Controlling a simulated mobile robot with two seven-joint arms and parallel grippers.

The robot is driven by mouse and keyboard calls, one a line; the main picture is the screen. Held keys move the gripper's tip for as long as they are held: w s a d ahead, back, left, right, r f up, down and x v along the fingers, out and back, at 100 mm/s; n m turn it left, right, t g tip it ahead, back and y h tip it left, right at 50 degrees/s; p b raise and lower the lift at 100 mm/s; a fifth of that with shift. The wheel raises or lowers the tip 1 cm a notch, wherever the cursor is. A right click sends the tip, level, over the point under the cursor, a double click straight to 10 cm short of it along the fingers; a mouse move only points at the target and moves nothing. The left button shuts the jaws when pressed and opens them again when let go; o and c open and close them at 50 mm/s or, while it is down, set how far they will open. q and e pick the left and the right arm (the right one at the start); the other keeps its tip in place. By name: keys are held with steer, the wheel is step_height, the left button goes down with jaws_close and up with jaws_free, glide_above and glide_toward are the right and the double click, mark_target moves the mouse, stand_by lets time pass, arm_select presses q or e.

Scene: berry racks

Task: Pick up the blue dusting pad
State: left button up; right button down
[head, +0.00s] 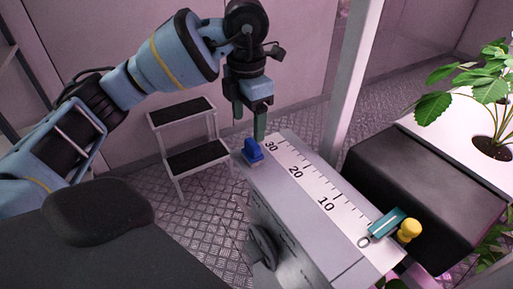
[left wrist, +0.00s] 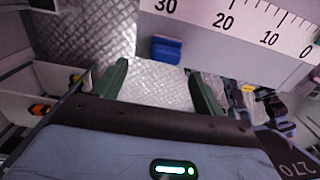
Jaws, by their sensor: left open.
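The blue dusting pad (head: 252,151) lies near the far left corner of a grey box top (head: 283,178), beside the 30 end of a printed scale. My left gripper (head: 249,124) hangs just above the pad, its green fingers pointing down, open and empty. In the left wrist view the pad (left wrist: 166,49) shows ahead of the gap between the open fingers (left wrist: 160,78), apart from both. My right gripper is in neither view.
A teal piece (head: 387,222) and a yellow knob (head: 409,230) are at the 0 end of the scale. A white post (head: 350,80) rises behind the box. A two-step stool (head: 190,140) stands left. A potted plant (head: 490,85) is at right.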

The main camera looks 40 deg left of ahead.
mark_target(252, 142)
arm_select(q)
steer(key=shift+s+f, duration=0.2)
steer(key=shift+f, duration=0.65)
steer(key=shift+w+f, duration=0.2)
steer(key=shift+f, duration=0.25)
steer(key=shift+d+f, duration=0.25)
steer(key=shift+f, duration=1.05)
steer(key=shift+d+f, duration=0.2)
steer(key=shift+f, duration=1.05)
steer(key=c, duration=1.1)
steer(key=shift+r, duration=0.1)
